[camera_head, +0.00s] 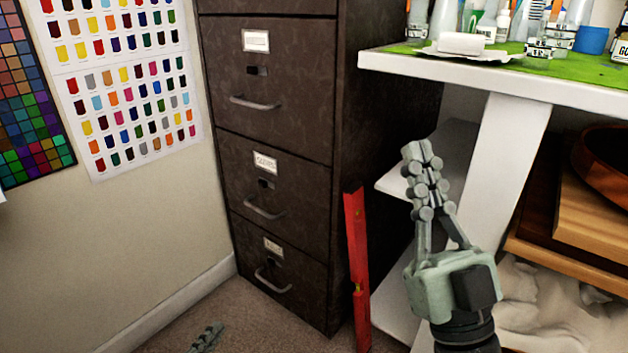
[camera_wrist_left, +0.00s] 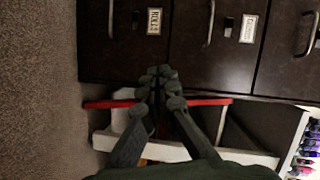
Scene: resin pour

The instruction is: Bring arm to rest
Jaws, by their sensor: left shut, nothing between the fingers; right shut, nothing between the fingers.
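My left gripper (camera_head: 206,337) shows only as grey-green fingertips at the bottom edge of the head view, low over the carpet. The rest of that arm is out of frame. In the left wrist view its fingers (camera_wrist_left: 160,78) are closed together with nothing between them. My right gripper (camera_head: 421,150) stands upright in the head view, fingers pointing up and closed together, empty. It is in front of the white bench's lower shelf, right of the red level.
A dark filing cabinet (camera_head: 268,115) stands in the middle, with a red level (camera_head: 356,270) upright beside it. A white bench (camera_head: 560,92) with a green mat and bottles is at right. Wooden pieces (camera_head: 588,215) and white cloth (camera_head: 548,305) lie below. Carpet shows at bottom left.

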